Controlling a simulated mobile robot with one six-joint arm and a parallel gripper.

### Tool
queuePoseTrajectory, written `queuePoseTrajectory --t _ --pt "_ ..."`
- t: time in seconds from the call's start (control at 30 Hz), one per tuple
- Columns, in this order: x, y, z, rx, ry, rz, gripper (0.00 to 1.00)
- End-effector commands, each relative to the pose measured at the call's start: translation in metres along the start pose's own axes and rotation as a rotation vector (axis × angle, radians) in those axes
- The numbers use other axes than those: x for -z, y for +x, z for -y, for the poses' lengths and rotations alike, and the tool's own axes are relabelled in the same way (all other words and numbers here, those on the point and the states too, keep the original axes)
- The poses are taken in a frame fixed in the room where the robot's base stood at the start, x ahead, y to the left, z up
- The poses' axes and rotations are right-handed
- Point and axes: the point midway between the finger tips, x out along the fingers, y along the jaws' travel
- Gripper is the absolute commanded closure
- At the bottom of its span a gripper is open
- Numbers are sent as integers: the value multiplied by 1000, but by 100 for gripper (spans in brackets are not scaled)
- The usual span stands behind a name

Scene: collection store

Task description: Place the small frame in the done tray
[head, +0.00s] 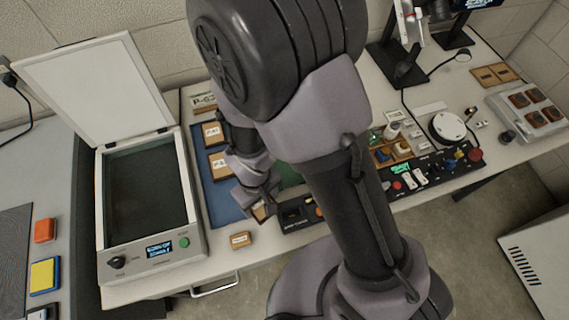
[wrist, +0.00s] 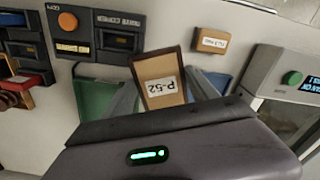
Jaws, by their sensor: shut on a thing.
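The small frame has a brown wooden rim and a tan face with a white label reading P-52 (wrist: 161,86) in the wrist view. My gripper (wrist: 163,92) is shut on it, one finger on each side. In the head view my gripper (head: 261,200) is over the blue tray's front right edge, and only a bit of the frame shows. The blue tray (head: 222,209) holds other labelled frames at its left. A green tray (head: 290,178) is mostly hidden behind my arm; it also shows in the wrist view (wrist: 91,99). No done label is readable on either tray.
A scanner with its lid up (head: 148,190) stands left of the blue tray. A small wooden sign (head: 240,240) and a dark device (head: 298,213) sit at the table's front edge. Control boxes (head: 435,172) and small parts crowd the right side.

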Motion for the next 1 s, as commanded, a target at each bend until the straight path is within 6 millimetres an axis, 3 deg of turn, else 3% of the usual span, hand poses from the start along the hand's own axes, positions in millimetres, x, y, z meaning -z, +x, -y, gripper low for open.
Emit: queuePoseTrajectory --t 0.07,0.4,0.5,0.63,0.8,1.0 --pt "4 3 -7 0 -5 -1 75" --pt "52 16 -111 -1 -3 -3 75" --pt "62 17 -132 0 -4 -1 75" --pt "66 22 -142 0 -8 0 75" --pt "66 54 -141 1 -8 1 75" --pt "66 51 -141 0 -8 -1 75"
